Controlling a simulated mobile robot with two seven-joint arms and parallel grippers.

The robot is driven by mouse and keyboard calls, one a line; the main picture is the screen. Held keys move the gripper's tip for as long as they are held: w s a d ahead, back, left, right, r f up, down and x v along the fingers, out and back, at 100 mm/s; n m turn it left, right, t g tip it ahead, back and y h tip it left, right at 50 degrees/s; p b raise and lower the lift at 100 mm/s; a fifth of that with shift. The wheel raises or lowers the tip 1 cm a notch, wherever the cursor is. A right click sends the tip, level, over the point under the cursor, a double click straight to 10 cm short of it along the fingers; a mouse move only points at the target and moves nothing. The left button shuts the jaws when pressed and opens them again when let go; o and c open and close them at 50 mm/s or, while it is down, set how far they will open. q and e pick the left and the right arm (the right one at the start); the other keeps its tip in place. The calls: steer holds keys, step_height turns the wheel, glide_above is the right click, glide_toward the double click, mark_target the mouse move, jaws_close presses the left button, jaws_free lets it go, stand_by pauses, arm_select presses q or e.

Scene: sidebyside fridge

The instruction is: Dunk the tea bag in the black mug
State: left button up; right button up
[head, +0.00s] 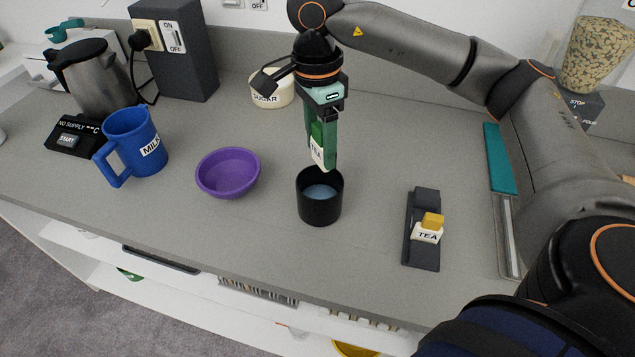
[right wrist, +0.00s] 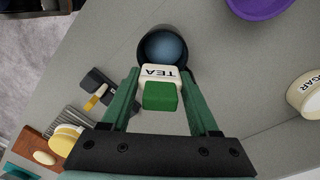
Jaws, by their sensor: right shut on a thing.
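The black mug (head: 320,208) stands upright on the grey counter with bluish liquid inside; it also shows in the right wrist view (right wrist: 146,50). My right gripper (head: 321,165) points down above the mug. It is shut on a tea bag (head: 317,155) with a green top and a white part marked TEA, which also shows in the right wrist view (right wrist: 160,88). In the head view the bag's lower end hangs at about the mug's rear rim; I cannot tell whether it touches. Another tea bag, with a yellow top (head: 431,222), sits in a dark holder (head: 420,252). My left gripper is not in view.
A purple bowl (head: 228,173) and a blue MILK mug (head: 136,143) stand left of the black mug. A SUGAR bowl (head: 272,92) stands behind, near the wall. A metal kettle (head: 97,82) stands at the far left. The counter between mug and holder is clear.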

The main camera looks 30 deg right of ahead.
mark_target(320, 126)
steer(key=shift+r, duration=0.1)
steer(key=shift+r+p, duration=1.4)
steer(key=shift+r, duration=0.6)
steer(key=shift+f, duration=0.1)
